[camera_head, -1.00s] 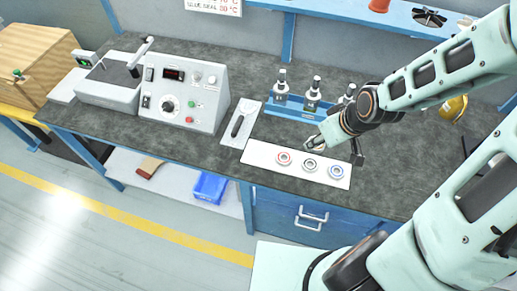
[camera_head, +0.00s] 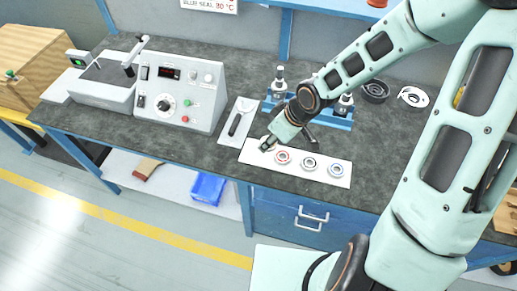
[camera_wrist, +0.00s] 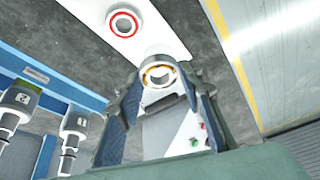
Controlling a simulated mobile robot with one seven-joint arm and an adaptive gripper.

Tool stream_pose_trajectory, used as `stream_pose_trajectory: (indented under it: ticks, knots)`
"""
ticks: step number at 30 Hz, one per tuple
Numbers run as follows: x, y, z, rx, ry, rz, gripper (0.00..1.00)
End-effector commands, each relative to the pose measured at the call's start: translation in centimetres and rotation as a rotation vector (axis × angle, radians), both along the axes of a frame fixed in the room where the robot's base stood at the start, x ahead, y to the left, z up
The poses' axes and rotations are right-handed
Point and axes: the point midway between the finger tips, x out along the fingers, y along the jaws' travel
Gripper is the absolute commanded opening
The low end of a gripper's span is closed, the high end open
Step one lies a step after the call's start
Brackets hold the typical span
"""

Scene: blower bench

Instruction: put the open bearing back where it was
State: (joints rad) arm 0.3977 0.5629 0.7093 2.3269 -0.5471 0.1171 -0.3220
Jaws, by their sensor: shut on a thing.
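My gripper (camera_wrist: 160,82) is shut on the open bearing (camera_wrist: 158,74), a pale ring with an orange-brown inside, seen between the fingertips in the wrist view. In the head view my gripper (camera_head: 267,144) is at the left end of the white mat (camera_head: 256,155); the held bearing is not clear there. I cannot tell whether it touches the mat. On the mat lie a red-ringed bearing (camera_head: 283,157), just right of my gripper, then a dark-ringed bearing (camera_head: 310,163) and a blue-ringed bearing (camera_head: 336,169). The red-ringed one also shows in the wrist view (camera_wrist: 124,22).
Behind the mat, a blue rack (camera_head: 338,123) holds upright tools, partly hidden by my arm. To the left are a small tray with a dark-handled tool (camera_head: 236,124) and a grey control box (camera_head: 180,95). Dark round parts (camera_head: 375,91) lie at the back right.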

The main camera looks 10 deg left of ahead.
Motion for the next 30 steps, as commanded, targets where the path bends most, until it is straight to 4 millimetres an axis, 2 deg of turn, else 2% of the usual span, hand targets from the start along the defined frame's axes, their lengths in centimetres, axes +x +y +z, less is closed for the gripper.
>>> stream_pose_trajectory:
  ticks: [3, 12, 17, 25, 30]
  knots:
    - [0.7, 1.2, -1.9, -0.001, 0.001, 0.004, 0.03]
    - [2.3, 3.3, -4.9, 0.0, 0.001, 0.0, 0.03]
    - [2.6, 3.8, -5.5, 0.001, -0.001, 0.0, 0.03]
    - [2.8, 4.1, -8.6, 0.0, 0.001, 0.0, 0.03]
    - [2.9, 4.0, -9.0, 0.0, 0.0, -0.001, 0.03]
